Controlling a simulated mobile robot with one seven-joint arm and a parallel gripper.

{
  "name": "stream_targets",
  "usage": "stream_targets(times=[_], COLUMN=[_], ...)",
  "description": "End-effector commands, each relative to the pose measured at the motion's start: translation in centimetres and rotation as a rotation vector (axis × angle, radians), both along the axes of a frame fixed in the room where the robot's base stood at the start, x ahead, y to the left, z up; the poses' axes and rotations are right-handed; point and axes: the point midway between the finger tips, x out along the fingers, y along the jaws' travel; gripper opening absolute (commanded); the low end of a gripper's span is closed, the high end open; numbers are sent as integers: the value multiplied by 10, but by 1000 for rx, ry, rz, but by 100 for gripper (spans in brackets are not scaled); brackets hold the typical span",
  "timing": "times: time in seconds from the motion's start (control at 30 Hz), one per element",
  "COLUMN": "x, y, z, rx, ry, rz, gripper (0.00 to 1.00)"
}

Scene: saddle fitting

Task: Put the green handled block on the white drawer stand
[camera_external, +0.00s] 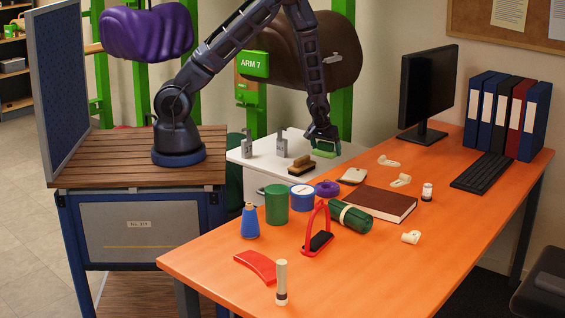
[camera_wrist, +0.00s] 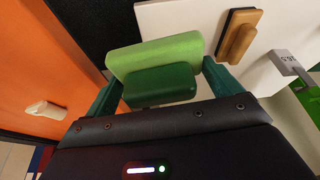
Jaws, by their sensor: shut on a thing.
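My gripper (camera_external: 322,137) is shut on the green handled block (camera_external: 329,149). In the wrist view the block (camera_wrist: 155,52) has a light green body and a dark green handle, which sits between my two dark green fingers (camera_wrist: 165,88). The white drawer stand (camera_external: 237,156) stands behind the orange desk, and its top also shows in the wrist view (camera_wrist: 165,17). In the external view the block appears at the right end of the stand top. In the wrist view it overlaps the stand's edge. I cannot tell whether they touch.
A monitor (camera_external: 425,92) stands to the right.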

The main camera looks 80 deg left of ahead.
Motion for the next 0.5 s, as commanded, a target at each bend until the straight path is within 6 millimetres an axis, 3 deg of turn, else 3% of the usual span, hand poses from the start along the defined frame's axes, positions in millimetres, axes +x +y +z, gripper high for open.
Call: stream_targets(times=[0.03,0.2,0.5], x=[-14,-59,-133], y=[18,73,146], z=[-5,-20,-37], rx=[0,-1,8], ry=[5,9,8], rz=[68,310,660], gripper=[66,66,66])
